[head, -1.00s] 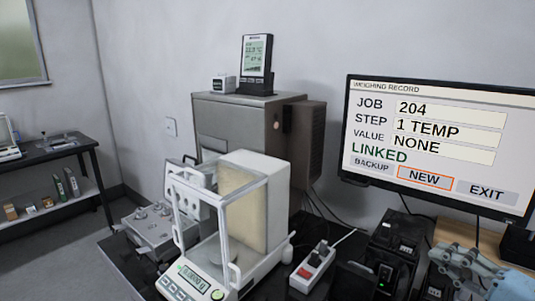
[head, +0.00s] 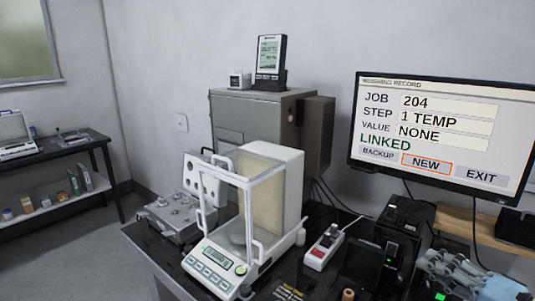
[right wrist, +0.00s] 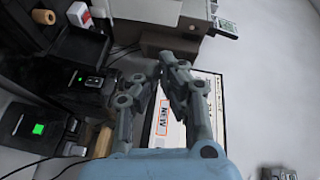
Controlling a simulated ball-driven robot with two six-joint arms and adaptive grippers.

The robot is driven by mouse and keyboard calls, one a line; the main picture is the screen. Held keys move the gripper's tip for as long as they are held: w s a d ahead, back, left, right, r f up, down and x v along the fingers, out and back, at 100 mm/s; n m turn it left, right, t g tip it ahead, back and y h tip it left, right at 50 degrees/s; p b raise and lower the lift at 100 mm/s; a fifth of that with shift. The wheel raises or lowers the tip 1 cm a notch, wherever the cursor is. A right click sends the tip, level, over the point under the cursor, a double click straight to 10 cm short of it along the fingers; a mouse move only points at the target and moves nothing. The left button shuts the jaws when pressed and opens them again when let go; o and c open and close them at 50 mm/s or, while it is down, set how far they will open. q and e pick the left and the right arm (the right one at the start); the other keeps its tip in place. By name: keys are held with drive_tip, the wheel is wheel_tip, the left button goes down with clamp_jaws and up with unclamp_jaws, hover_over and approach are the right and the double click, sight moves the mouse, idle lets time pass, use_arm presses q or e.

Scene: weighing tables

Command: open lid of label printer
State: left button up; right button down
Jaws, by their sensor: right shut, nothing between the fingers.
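A black boxy device (head: 405,222) with a small lit panel stands below the monitor's left corner in the head view; it looks like the label printer. It also shows in the right wrist view (right wrist: 85,82). I cannot make out its lid's edges or whether the lid is up. My right gripper (head: 428,262) is in front of it and to its right in the head view, apart from it as far as I can tell. In the right wrist view its fingertips (right wrist: 170,62) are together and empty, pointing past the device. My left gripper is out of view.
A glass-sided balance (head: 222,258) stands to the left. A power strip (head: 323,247), a low black box (head: 362,263) and a brown roll (head: 348,295) lie between. A device with a green screen (right wrist: 38,128) is close by. The monitor (head: 440,135) hangs above.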

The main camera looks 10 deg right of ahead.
drive_tip(key=s+a+f+n+g+h, duration=0.4)
drive_tip(key=s+a+n+g+h, duration=0.1)
drive_tip(key=a+n+g, duration=0.15)
drive_tip(key=s+a+r+n+g, duration=0.2)
drive_tip(key=s+a+n+g, duration=0.15)
drive_tip(key=s, duration=0.25)
drive_tip(key=s+a+r+n+g, duration=0.1)
drive_tip(key=s+a+n+g, duration=0.1)
drive_tip(key=s+n+g, duration=0.3)
drive_tip(key=s+d+f+m+b, duration=0.15)
drive_tip(key=f+b, duration=0.55)
drive_tip(key=f, duration=1.4)
drive_tip(key=s+d+f+b, duration=0.15)
drive_tip(key=f+b, duration=0.55)
drive_tip(key=f, duration=1.4)
drive_tip(key=s+f+b, duration=0.5)
drive_tip(key=s+f, duration=0.4)
drive_tip(key=f, duration=0.3)
drive_tip(key=s+f+b, duration=0.5)
drive_tip(key=s+f, duration=0.4)
drive_tip(key=f, duration=0.4)
drive_tip(key=shift+s+d, duration=0.35)
